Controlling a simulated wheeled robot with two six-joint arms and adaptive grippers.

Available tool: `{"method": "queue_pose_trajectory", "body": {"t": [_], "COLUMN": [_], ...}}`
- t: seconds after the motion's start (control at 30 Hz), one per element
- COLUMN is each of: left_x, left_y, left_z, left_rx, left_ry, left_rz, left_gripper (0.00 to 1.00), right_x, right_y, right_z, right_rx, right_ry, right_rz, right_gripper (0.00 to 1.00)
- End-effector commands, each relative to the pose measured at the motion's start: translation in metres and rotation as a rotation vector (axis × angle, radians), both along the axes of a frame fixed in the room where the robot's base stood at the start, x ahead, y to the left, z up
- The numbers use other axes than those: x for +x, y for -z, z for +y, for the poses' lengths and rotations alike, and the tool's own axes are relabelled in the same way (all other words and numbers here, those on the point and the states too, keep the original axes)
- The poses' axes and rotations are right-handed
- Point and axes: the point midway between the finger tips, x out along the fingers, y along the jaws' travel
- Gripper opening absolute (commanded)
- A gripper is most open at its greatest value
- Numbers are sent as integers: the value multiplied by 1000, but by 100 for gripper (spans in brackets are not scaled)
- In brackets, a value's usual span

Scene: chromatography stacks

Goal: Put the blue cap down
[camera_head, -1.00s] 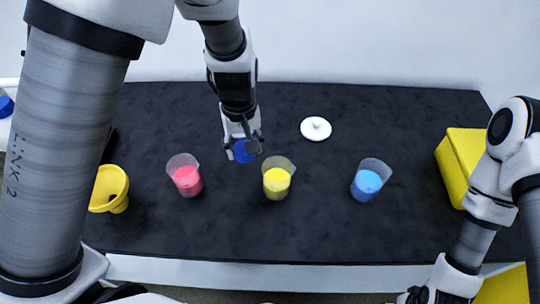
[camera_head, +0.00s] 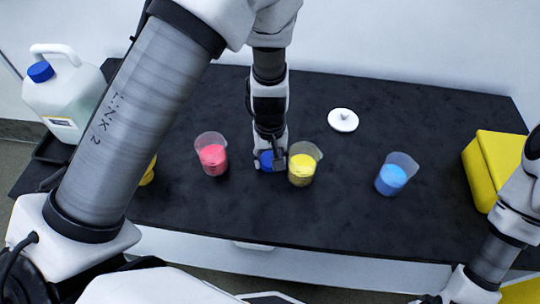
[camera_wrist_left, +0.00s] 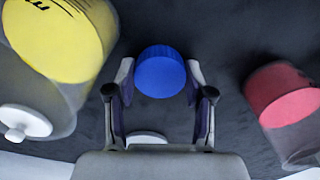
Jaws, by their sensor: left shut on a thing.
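The blue cap (camera_head: 266,160) is between the fingers of my left gripper (camera_head: 270,158), which is shut on it. In the left wrist view the cap (camera_wrist_left: 160,72) sits at the fingertips with a finger on each side. The gripper points down between the pink beaker (camera_head: 212,156) and the yellow beaker (camera_head: 302,166), low over the black table top (camera_head: 330,210). I cannot tell whether the cap touches the table. Of my right arm only links show at the right edge; its fingers are out of the picture.
A beaker of blue liquid (camera_head: 392,177) stands to the right, a white lid (camera_head: 343,119) behind it, and a yellow box (camera_head: 495,165) at the right edge. A white jug with a blue cap (camera_head: 65,95) stands at left. The table's front middle is clear.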

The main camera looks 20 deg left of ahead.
Motion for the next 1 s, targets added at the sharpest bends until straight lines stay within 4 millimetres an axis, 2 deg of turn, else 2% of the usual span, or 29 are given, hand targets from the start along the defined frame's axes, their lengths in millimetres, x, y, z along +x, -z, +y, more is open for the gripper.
{"method": "queue_pose_trajectory", "body": {"t": [0.03,0.1,0.47,0.57,0.8,1.0], "left_x": [0,0,0,1,2,1], "left_y": [1,0,-5,-18,-80,-119], "left_z": [0,0,0,0,0,0], "left_rx": [0,0,0,0,0,-1], "left_ry": [0,0,0,0,0,0], "left_rz": [0,0,-1,-4,-7,-4], "left_gripper": [59,77,77,77,77,77], "right_x": [0,0,0,0,0,0], "right_y": [1,0,-3,-6,-11,-13], "right_z": [0,0,0,0,0,0], "right_rx": [0,0,0,0,0,0], "right_ry": [0,0,0,0,0,0], "right_rz": [0,0,0,0,0,0], "right_gripper": [77,77,77,77,77,77]}}
